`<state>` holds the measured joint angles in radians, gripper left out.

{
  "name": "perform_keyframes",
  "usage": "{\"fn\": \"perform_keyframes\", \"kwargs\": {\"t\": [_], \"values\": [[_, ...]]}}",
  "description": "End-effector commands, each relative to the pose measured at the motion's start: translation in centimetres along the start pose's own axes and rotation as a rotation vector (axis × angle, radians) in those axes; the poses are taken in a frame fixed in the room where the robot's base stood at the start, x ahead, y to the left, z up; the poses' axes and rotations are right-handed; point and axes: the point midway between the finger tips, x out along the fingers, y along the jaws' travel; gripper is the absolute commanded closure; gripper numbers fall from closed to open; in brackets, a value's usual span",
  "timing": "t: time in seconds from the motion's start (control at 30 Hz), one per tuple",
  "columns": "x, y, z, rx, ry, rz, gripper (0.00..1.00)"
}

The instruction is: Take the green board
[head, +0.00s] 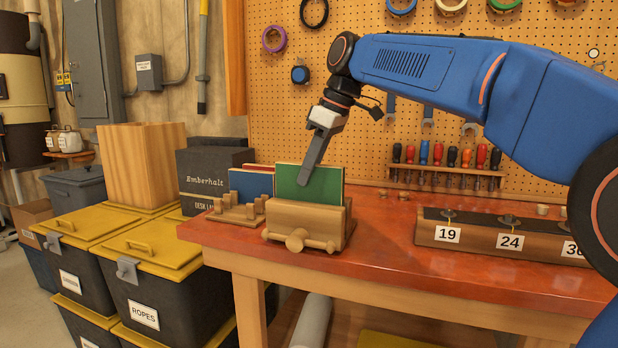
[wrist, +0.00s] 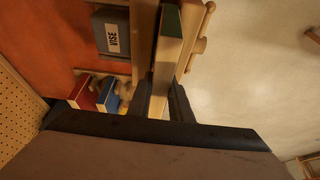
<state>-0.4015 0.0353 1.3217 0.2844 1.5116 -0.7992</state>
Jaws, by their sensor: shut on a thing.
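The green board (head: 318,188) stands upright in a wooden vise (head: 303,222) near the front left of the red bench. My gripper (head: 304,181) comes down from above, one finger lying against the board's green face. In the wrist view the board (wrist: 166,45) shows edge-on between the two fingers of my gripper (wrist: 168,98), which is shut on it. The vise's wooden jaw and handle (wrist: 200,45) lie close beside the board there. The board's lower part is hidden in the vise.
A wooden rack (head: 236,211) with a blue board (head: 250,183) and a red one (wrist: 92,92) stands left of the vise. A grey box labelled VISE (wrist: 108,32) is nearby. A numbered wooden block (head: 480,240) sits to the right; the bench between is clear.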

Motion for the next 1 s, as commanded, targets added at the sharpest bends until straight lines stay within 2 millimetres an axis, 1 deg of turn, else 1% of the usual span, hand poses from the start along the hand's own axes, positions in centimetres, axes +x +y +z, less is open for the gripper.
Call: {"fn": "perform_keyframes", "kwargs": {"t": [1.0], "values": [[-5.3,0.0,-2.2,0.000,0.001,0.001,1.00]]}}
